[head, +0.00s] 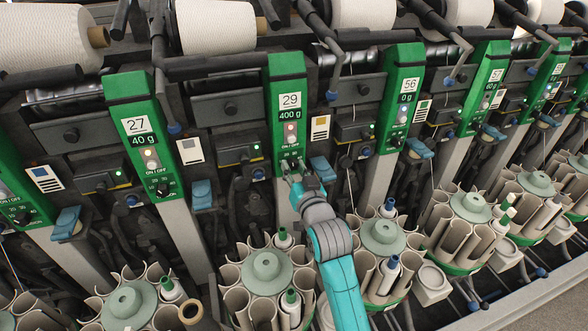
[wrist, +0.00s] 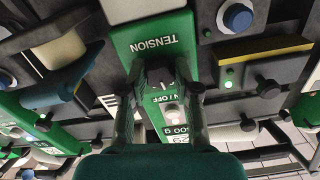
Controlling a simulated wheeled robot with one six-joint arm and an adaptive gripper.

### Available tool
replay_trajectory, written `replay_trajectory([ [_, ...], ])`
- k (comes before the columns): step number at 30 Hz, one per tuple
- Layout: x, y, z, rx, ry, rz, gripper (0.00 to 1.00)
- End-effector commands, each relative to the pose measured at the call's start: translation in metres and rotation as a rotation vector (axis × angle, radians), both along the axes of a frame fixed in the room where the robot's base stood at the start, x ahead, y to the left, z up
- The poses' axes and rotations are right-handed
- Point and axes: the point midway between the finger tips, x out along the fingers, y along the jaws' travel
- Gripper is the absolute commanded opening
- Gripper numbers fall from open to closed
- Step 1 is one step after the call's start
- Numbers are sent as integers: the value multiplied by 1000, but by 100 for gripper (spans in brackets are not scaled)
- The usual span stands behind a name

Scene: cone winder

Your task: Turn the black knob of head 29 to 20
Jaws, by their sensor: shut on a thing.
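Head 29 is a green panel (head: 288,78) in the middle of the head view, with a label reading 29 and 400 g. My gripper (head: 291,168) is at its lower part, with my teal arm reaching up from below. In the wrist view the panel (wrist: 150,30) appears upside down, with the word TENSION at its end. My gripper (wrist: 164,82) has a finger on each side of the black knob (wrist: 166,74) and is shut on it. The fingers hide most of the knob and its dial; I cannot read the setting.
Head 27 (head: 140,120) is to the left and head 56 (head: 402,95) to the right, each with its own knob. Round bobbin magazines (head: 265,268) stand below in a row. Yarn cones (head: 216,25) and dark arms (head: 210,68) sit above.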

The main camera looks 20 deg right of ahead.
Motion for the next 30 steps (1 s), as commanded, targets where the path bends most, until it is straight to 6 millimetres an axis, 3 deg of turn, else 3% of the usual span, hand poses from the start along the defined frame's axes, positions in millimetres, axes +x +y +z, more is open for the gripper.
replay_trajectory([
  [12, 0, -1, 0, -250, 1, -1, 0],
  [30, 0, -1, 0, -311, 1, 0, 0],
])
